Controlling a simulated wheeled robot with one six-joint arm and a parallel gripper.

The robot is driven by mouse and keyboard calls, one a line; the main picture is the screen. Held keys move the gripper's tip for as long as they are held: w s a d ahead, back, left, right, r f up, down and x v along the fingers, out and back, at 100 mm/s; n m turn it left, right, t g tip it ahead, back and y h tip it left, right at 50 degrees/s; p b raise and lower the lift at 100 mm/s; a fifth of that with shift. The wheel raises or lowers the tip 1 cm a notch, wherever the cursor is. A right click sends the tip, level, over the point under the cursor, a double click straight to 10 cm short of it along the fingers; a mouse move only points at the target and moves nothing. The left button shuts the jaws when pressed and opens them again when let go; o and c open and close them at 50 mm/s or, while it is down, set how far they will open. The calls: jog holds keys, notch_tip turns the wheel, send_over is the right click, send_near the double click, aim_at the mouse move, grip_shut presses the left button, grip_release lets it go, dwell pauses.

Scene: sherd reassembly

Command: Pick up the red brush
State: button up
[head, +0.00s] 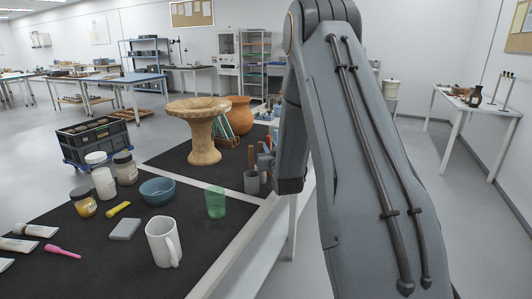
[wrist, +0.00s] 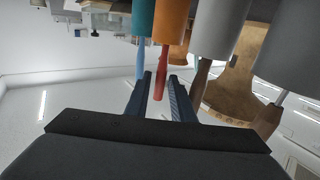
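A slim red handle, which looks like the red brush (wrist: 161,77), shows in the wrist view, where the scene appears upside down. Its tapered end lies between the two fingers of my gripper (wrist: 160,80), with a gap on each side. The gripper is open; I see no contact. The wide ends of the tools run off the picture's top edge. In the head view my arm hides most of the gripper. I cannot clearly pick out the red brush there, among upright handles by a grey cup (head: 251,182).
Neighbouring tools crowd close: a teal one (wrist: 143,20), an orange one (wrist: 174,18) and grey ones (wrist: 217,28). In the head view a large pedestal bowl (head: 204,145), a green glass (head: 215,203) and a white mug (head: 162,243) stand on the dark mats nearby.

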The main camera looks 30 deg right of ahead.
jog(key=shift+x, duration=1.35)
grip_shut()
notch_tip(320, 180, up, 10)
jog(key=shift+a, duration=0.1)
